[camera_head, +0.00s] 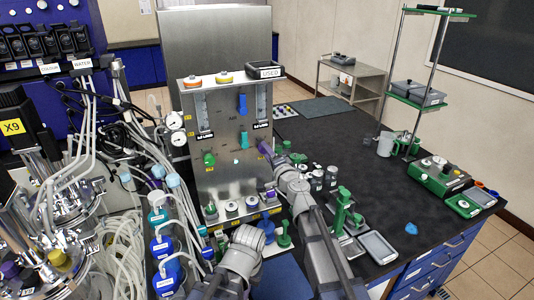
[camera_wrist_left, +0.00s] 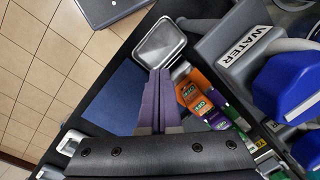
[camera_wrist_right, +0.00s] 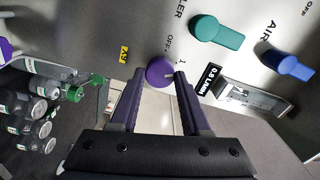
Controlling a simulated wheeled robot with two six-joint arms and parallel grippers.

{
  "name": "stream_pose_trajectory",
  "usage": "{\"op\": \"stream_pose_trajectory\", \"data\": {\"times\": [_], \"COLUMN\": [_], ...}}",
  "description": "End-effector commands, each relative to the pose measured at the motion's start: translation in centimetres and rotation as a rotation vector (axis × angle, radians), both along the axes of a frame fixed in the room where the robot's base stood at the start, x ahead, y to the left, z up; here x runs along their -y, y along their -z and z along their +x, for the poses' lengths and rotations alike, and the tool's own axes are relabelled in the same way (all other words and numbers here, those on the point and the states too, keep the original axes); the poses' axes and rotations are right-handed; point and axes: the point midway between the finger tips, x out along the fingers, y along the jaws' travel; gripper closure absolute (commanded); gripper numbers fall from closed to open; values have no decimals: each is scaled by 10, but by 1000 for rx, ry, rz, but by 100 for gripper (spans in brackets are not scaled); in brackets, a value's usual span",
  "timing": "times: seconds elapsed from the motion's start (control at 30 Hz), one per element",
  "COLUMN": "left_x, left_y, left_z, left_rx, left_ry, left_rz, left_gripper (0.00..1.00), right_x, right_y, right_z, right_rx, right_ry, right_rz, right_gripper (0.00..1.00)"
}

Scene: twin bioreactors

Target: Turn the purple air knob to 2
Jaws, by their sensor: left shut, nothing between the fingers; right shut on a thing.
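The purple air knob (camera_wrist_right: 159,72) is on the steel panel (camera_wrist_right: 110,22), low on its right side in the head view. In the right wrist view it sits between the fingertips of my right gripper (camera_wrist_right: 158,76), which is shut on it. "OFF" and "1" are printed beside the knob; a small light mark shows on its face, but I cannot tell its exact setting. In the head view my right gripper (camera_head: 266,152) reaches the panel from the right.
A teal knob (camera_wrist_right: 216,32) and a blue knob (camera_wrist_right: 287,63) are on the same panel. Several blue bottles and hoses crowd the left. The dark bench (camera_head: 330,118) has free room behind and right of my right arm.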

Motion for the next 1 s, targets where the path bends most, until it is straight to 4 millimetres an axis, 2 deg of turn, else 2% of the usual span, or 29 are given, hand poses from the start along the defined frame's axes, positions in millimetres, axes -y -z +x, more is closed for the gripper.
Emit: {"op": "stream_pose_trajectory", "data": {"times": [0.6,1.0], "left_x": [0,0], "left_y": [1,2], "left_z": [0,0], "left_rx": [0,0], "left_ry": [0,0], "left_rz": [0,0], "left_gripper": [100,100], "right_x": [0,0], "right_y": [1,2], "right_z": [0,-1], "right_rx": [-220,-323], "right_ry": [1,1], "right_rz": [530,780], "right_gripper": [100,100]}}
